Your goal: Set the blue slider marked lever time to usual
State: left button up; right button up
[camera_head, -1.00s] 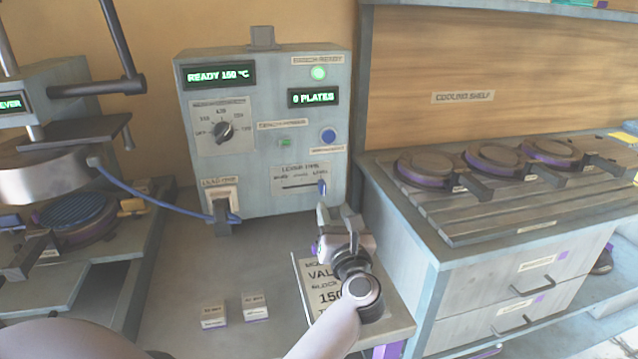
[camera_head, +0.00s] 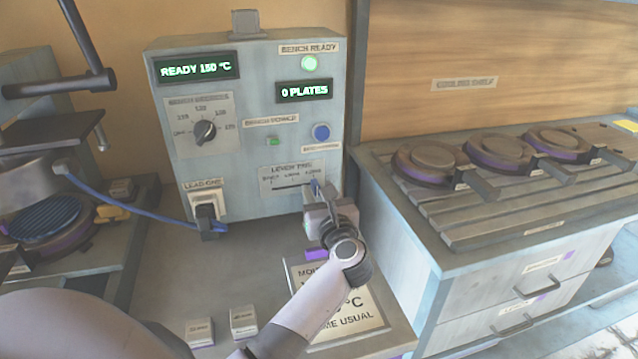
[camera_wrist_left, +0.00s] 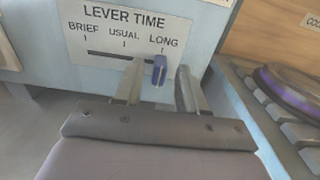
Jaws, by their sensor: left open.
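The blue slider (camera_wrist_left: 159,70) sits at the right end of its slot, under the word LONG on the lever time label (camera_wrist_left: 122,35). In the head view the blue slider (camera_head: 315,186) shows at the low right of the grey control box (camera_head: 240,130). My left gripper (camera_wrist_left: 158,88) is open, with one finger on each side of the slider in the wrist view. Whether either finger touches it I cannot tell. In the head view my left gripper (camera_head: 318,198) is just in front of the slider panel. My right gripper is not in view.
A printed card (camera_head: 345,312) reading "usual" lies on the bench below the box. The cooling shelf (camera_head: 440,225) with several round irons stands to the right. Two small blocks (camera_head: 243,322) lie at the front. A blue cable (camera_head: 130,208) runs left from the box.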

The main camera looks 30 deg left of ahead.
aim_at(294, 185)
pick_arm(q)
jog(key=shift+w+a, duration=0.25)
jog(key=shift+a, duration=0.05)
grip_shut()
jog(key=shift+s+a+p, duration=0.75)
jog(key=shift+s+a, duration=0.7)
jog(key=shift+s, duration=0.3)
grip_release()
jog(key=shift+w+d, duration=0.1)
